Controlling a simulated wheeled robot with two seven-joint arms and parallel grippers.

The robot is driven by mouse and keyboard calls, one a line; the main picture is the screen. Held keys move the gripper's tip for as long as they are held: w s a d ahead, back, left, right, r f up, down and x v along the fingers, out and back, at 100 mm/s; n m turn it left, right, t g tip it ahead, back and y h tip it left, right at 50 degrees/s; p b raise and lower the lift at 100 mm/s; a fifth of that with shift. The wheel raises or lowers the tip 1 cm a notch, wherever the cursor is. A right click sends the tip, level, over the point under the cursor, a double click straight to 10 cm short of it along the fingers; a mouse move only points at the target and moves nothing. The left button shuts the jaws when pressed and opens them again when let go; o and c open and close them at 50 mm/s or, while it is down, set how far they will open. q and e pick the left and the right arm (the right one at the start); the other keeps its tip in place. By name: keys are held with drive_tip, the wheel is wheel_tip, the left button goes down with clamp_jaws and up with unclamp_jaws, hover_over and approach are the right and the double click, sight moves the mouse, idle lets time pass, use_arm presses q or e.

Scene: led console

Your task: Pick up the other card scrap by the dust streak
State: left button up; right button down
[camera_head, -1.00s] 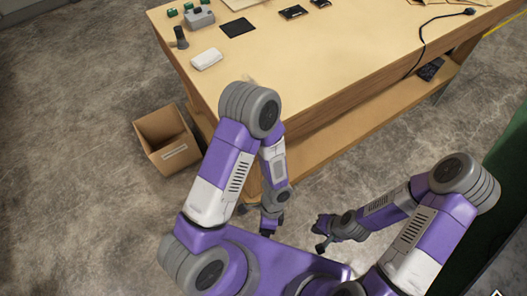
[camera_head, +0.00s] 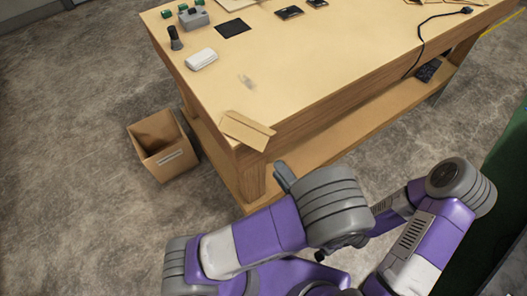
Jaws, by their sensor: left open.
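Tan card (camera_head: 245,133) lies at the near left corner of the table, its edge over the front rim. It shows as two overlapping or folded pieces; I cannot tell which. A faint grey dust streak (camera_head: 246,81) is on the tabletop behind it. My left gripper (camera_head: 284,172) shows only as a grey part beside my raised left arm, below and right of the card and apart from it. It is open, with nothing seen in it. My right gripper (camera_head: 320,256) is mostly hidden behind my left arm; only a dark bit shows.
The wooden table (camera_head: 330,60) holds a white case (camera_head: 201,59), a dark upright cylinder (camera_head: 175,38), a black mat (camera_head: 233,29) and a grey box with green parts (camera_head: 194,18). A cardboard bin (camera_head: 162,145) stands on the floor at left. The tabletop's middle is clear.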

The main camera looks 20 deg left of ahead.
use_arm(q)
drive_tip(key=x, duration=0.8)
drive_tip(key=shift+b, duration=0.3)
drive_tip(key=shift+c, duration=0.2)
drive_tip(key=shift+s, duration=0.1)
clamp_jaws()
wheel_tip(320, 180, up, 2)
drive_tip(key=p, duration=0.3)
drive_tip(key=shift+r, duration=0.1)
